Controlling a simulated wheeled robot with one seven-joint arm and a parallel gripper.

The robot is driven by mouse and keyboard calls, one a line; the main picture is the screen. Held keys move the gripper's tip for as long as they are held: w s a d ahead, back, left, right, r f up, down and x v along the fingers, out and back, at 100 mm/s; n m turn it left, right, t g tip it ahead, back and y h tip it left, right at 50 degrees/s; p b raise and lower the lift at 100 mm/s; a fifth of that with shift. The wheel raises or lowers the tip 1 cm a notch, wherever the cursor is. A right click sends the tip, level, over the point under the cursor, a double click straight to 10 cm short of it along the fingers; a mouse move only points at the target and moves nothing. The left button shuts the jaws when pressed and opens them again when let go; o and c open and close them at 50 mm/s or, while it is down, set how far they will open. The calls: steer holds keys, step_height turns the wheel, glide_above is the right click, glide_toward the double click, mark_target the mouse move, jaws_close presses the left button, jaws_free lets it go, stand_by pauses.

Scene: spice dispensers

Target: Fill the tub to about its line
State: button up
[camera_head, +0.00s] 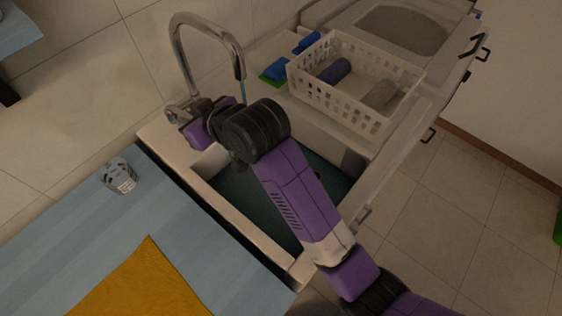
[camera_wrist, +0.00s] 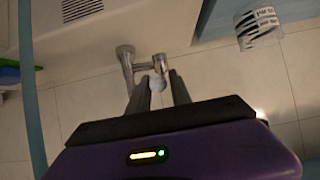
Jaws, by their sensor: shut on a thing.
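The tub is a pale, rectangular sink basin (camera_head: 235,229) with a dark teal inside, largely covered by my arm. No fill line can be made out. A curved chrome tap (camera_head: 207,18) stands behind it, and a thin bluish stream of water (camera_head: 243,91) falls from its spout. My gripper (camera_head: 176,114) is at the tap's base. In the wrist view my gripper (camera_wrist: 160,84) is shut on the tap handle (camera_wrist: 158,66), with one finger on each side. Where the water lands is hidden behind my arm.
A white basket (camera_head: 355,112) holding rolled cloths stands right of the basin. Blue and green items (camera_head: 275,70) lie beside it. A blue-striped counter (camera_head: 75,234) on the left bears a patterned cup (camera_head: 120,177) and a yellow cloth (camera_head: 140,286). Tiled floor lies open at right.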

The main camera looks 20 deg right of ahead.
steer(key=shift+s+d+f, duration=0.1)
steer(key=shift+s+f, duration=0.1)
steer(key=shift+f, duration=0.5)
steer(key=o, duration=1.1)
steer(key=shift+c, duration=0.2)
steer(key=shift+r, duration=0.1)
steer(key=shift+r, duration=0.1)
